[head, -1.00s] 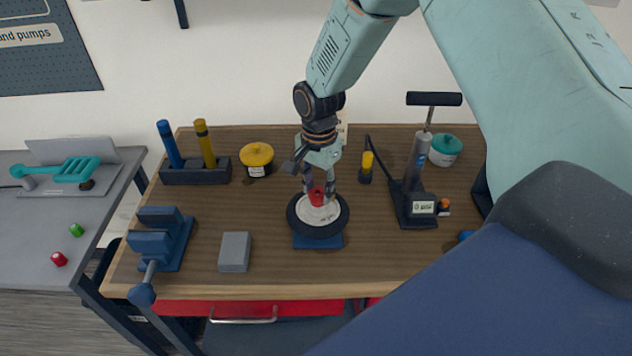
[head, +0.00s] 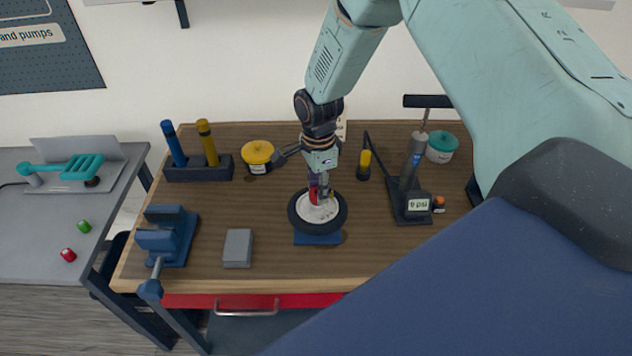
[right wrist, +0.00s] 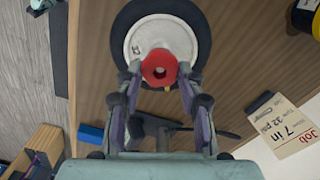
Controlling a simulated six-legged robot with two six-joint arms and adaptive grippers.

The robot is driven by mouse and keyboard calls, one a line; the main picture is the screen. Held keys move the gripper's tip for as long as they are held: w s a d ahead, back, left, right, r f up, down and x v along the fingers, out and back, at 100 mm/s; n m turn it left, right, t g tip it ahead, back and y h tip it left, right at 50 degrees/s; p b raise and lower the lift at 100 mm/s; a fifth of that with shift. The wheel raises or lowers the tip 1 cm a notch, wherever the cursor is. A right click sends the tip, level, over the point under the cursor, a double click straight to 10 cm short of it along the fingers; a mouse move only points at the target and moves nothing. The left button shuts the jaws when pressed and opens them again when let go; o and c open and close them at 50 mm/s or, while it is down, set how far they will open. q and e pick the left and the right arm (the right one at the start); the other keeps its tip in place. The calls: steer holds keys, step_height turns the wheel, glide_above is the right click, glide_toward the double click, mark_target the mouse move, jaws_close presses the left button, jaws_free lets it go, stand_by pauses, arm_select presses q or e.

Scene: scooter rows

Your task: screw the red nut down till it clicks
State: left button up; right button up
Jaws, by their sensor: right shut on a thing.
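The wheel (head: 301,222) has a black tyre and pale hub and lies on a blue stand (head: 318,239). My right gripper (head: 319,190) points down over the hub, shut on the red nut. In the right wrist view its fingers (right wrist: 160,82) are on either side of the nut. The threads under the nut are hidden. My left gripper is not in view.
A blue vise (head: 166,238) and a grey block (head: 237,248) are left of the wheel. A pump (head: 412,190) with a "0 psi" display stands to the right. A yellow-lidded tub (head: 257,153) and a job card (right wrist: 284,124) are on the bench. Bare wood lies around the wheel.

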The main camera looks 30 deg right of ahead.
steer(key=m, duration=0.5)
steer(key=shift+s+d, duration=0.1)
steer(key=o, duration=0.8)
steer(key=shift+c, duration=0.2)
steer(key=o, duration=0.4)
steer(key=shift+d, duration=0.3)
steer(key=shift+o, duration=0.3)
steer(key=shift+a+r, duration=0.1)
steer(key=shift+a, duration=0.25)
steer(key=shift+r, duration=0.35)
step_height(320, 180, up, 11)
steer(key=shift+d, duration=0.2)
